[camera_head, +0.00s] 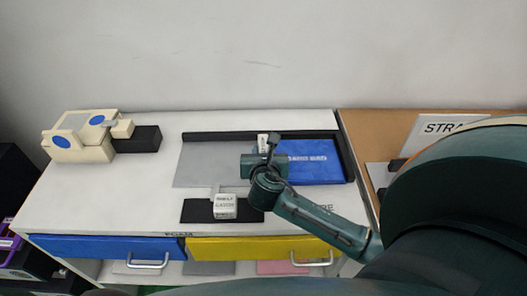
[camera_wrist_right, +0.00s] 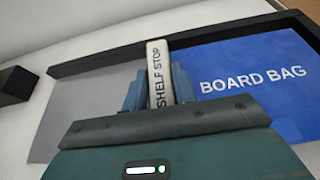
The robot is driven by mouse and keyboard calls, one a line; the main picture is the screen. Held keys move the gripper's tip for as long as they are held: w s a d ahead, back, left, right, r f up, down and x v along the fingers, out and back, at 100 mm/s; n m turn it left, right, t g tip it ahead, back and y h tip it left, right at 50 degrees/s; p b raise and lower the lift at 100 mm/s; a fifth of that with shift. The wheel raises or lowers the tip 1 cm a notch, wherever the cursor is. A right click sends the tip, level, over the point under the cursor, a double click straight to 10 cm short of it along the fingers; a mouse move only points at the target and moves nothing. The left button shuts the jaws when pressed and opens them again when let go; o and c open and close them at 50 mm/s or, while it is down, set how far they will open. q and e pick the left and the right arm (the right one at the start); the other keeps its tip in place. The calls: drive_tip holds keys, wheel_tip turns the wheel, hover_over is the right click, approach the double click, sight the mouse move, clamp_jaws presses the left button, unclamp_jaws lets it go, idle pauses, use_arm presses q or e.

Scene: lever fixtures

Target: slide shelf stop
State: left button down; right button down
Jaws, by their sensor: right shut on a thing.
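The shelf stop is a white upright piece lettered SHELF STOP (camera_wrist_right: 157,72). In the right wrist view it stands between the blue-grey fingers of my right gripper (camera_wrist_right: 160,85), which are shut on it. In the head view the stop's pale top (camera_head: 262,141) shows just beyond my right gripper (camera_head: 265,160). The stop is at the left edge of a blue panel lettered BOARD BAG (camera_wrist_right: 252,75), which also shows in the head view (camera_head: 318,162). A grey plate (camera_head: 205,165) lies to its left. My left gripper is not in view.
A black rail (camera_head: 220,135) runs behind the panel. A white block (camera_head: 224,206) on a black base stands in front. A cream fixture with blue discs (camera_head: 80,137) is at the left. Blue (camera_head: 105,248) and yellow (camera_head: 260,249) drawer fronts are below.

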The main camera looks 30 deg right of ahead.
drive_tip(key=shift+a, duration=0.1)
drive_tip(key=shift+w+a, duration=0.15)
drive_tip(key=shift+a, duration=0.05)
drive_tip(key=w+a, duration=0.1)
drive_tip(key=a+p, duration=0.1)
drive_tip(key=a, duration=0.1)
drive_tip(key=w+a, duration=0.1)
drive_tip(key=shift+w+a+r+p, duration=0.15)
drive_tip(key=shift+w+r+p, duration=0.05)
drive_tip(key=shift+w+p, duration=0.15)
drive_tip(key=w+a, duration=0.2)
drive_tip(key=a, duration=0.2)
drive_tip(key=w+a, duration=0.3)
drive_tip(key=a, duration=0.2)
drive_tip(key=w+a+b, duration=0.1)
drive_tip(key=w+a, duration=0.2)
drive_tip(key=a, duration=0.1)
drive_tip(key=shift+w+a+f, duration=0.15)
drive_tip(key=shift+a+f, duration=0.05)
drive_tip(key=shift+a, duration=0.1)
drive_tip(key=shift+w+a, duration=0.2)
drive_tip(key=shift+a, duration=0.2)
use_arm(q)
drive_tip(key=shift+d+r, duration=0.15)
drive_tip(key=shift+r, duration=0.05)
use_arm(e)
drive_tip(key=shift+r, duration=0.15)
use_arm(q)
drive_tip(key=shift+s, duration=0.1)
